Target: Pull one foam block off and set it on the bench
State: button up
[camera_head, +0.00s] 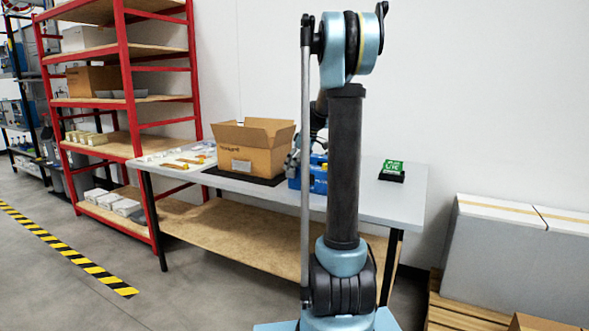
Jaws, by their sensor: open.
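An open cardboard box (256,147) with raised flaps stands on a dark mat on the grey bench (385,205). Its inside is hidden from this angle, and I cannot make out any foam block. My gripper (293,160) shows only in part, as small grey parts just right of the box, largely hidden behind my arm. It is open, and I see nothing held in it. I cannot tell whether it touches the box.
A blue object (318,178) sits on the bench behind my arm. A green item on a black base (392,171) stands to the right. Small parts (185,158) lie at the left end. Bare bench shows at front right. A red shelf rack (128,90) stands left.

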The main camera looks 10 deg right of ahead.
jog(key=shift+f, duration=0.1)
jog(key=shift+c, duration=0.6)
jog(key=c, duration=0.7)
jog(key=shift+s+r, duration=0.1)
jog(key=shift+r, duration=0.45)
jog(key=shift+r, duration=3.4)
